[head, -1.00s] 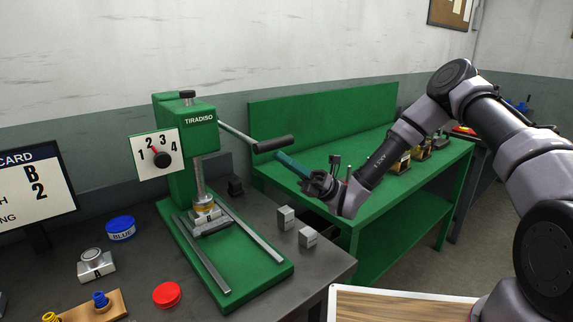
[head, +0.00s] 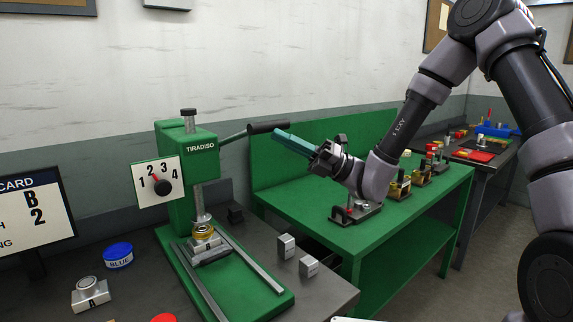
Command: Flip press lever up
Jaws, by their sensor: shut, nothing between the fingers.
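The green press (head: 187,165), marked TIRADISO, stands on the dark bench. Its lever (head: 268,127) has a black handle on a thin rod and sticks out to the right, tilted slightly upward. My gripper (head: 283,136) has teal fingers, shut with nothing between them. The fingertips are just below the right end of the handle and appear to touch it. The press ram (head: 199,205) points down over a part with a yellow ring (head: 203,233) on the press base. A dial (head: 160,180) numbered 1 to 4 is on the press front.
Two small metal blocks (head: 309,266) lie right of the press base. A blue lid (head: 118,255) and a metal stamp A (head: 90,294) lie to the left. A green table (head: 310,214) with several fixtures stands behind, under my arm.

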